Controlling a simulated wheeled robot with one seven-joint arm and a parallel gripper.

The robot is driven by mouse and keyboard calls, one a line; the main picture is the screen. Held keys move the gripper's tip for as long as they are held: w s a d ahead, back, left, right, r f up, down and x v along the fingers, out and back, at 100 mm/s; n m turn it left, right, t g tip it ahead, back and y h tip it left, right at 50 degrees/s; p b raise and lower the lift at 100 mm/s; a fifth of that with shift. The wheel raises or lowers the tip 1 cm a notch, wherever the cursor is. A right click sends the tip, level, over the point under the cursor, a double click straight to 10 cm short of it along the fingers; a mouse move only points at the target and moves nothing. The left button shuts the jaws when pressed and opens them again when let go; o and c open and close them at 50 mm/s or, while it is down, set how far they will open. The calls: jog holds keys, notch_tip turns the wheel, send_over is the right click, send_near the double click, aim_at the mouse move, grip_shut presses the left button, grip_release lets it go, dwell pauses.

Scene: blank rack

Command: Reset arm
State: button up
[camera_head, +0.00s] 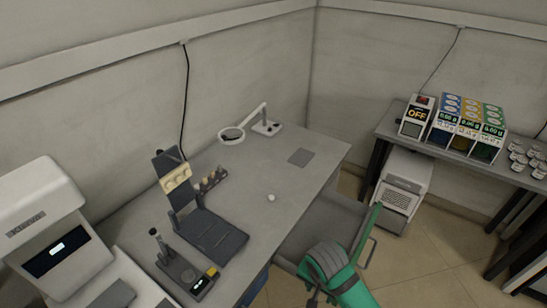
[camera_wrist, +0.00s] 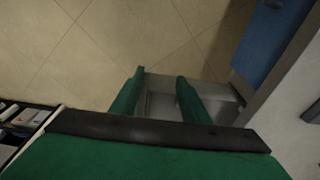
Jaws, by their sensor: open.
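My gripper (camera_wrist: 160,82) shows in the wrist view as two green fingers held apart, with nothing between them that they grip. Beyond the fingers is a grey metal surface, and tan floor tiles lie farther out. In the head view my green arm (camera_head: 350,290) is at the bottom, right of the workbench (camera_head: 285,190) and in front of a pulled-out grey drawer (camera_head: 325,222). The fingertips cannot be made out clearly there.
The bench holds a magnifier lamp (camera_head: 232,134), a dark stand (camera_head: 210,236), a small round white item (camera_head: 271,198) and a white machine (camera_head: 45,225). A side table (camera_head: 460,157) carries colored boxes (camera_head: 467,122). A white cabinet (camera_head: 404,180) stands below. Open floor (camera_head: 420,255) lies right of my arm.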

jog(key=w+a+r+t+y, duration=0.1)
jog(key=w+a+r, duration=0.1)
jog(key=a, duration=0.4)
jog(key=w+a+r+n+t+y, duration=0.1)
jog(key=w+a+t+y, duration=0.1)
jog(key=w+a, duration=0.2)
jog(key=w+a+r+t+y, duration=0.1)
jog(key=w+a+r+y, duration=0.1)
jog(key=a, duration=0.6)
jog(key=shift+w+a+r+n, duration=0.15)
jog(key=shift+w+r+n, duration=0.15)
jog(key=shift+w+n, duration=0.15)
jog(key=w+a+r+m+t+y, duration=0.2)
jog(key=a+r+t+y, duration=0.1)
jog(key=a+r+t, duration=0.8)
jog(key=s+d+f+g+h, duration=0.1)
jog(key=s+d+f+h, duration=0.2)
jog(key=s+f, duration=0.55)
jog(key=s+d+f+h, duration=0.3)
jog(key=s+d+f, duration=0.1)
jog(key=s, duration=0.9)
jog(key=s+d+n, duration=0.3)
jog(key=s+d, duration=0.1)
jog(key=s, duration=0.4)
jog(key=s+d+r+n+h, duration=0.1)
jog(key=s+d+n, duration=0.3)
jog(key=s, duration=0.4)
jog(key=shift+d+r, duration=0.3)
jog(key=shift+d, duration=0.1)
